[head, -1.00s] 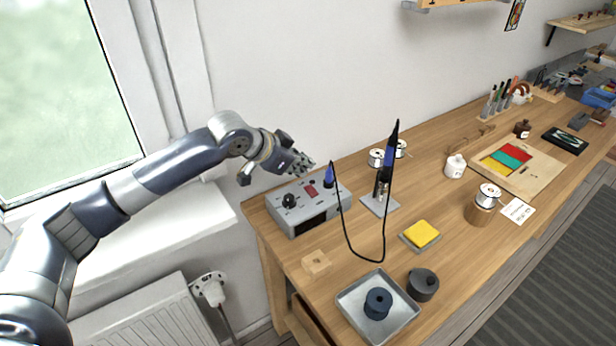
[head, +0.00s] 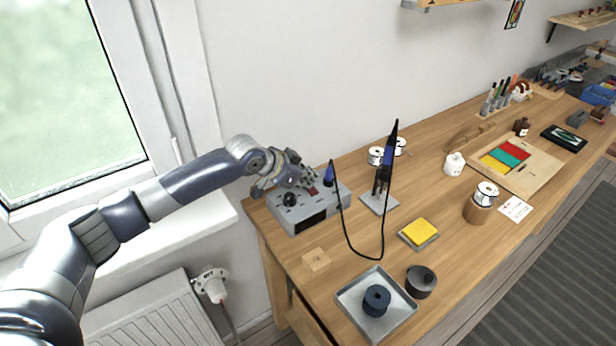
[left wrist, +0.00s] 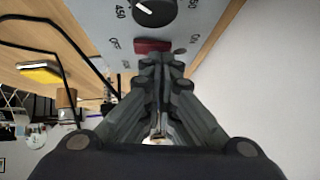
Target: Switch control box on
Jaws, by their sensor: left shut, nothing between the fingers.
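The control box (head: 318,216) is a grey box at the near left end of the wooden bench, with a black knob (head: 289,200) on its sloped top. In the left wrist view the box's face (left wrist: 90,22) shows the black knob (left wrist: 154,10) with a white pointer. Below it is a red switch (left wrist: 152,46) between the OFF and ON markings. My left gripper (head: 312,179) is over the back of the box's top. It is shut and empty, and its fingertips (left wrist: 165,62) are close to the red switch; contact cannot be told. My right gripper is not in view.
A soldering iron (head: 388,160) stands in its holder right of the box, its black cable looping over the bench. A yellow sponge (head: 420,232), a metal tray (head: 349,299) and a small wooden block (head: 316,260) lie in front. The wall is close behind.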

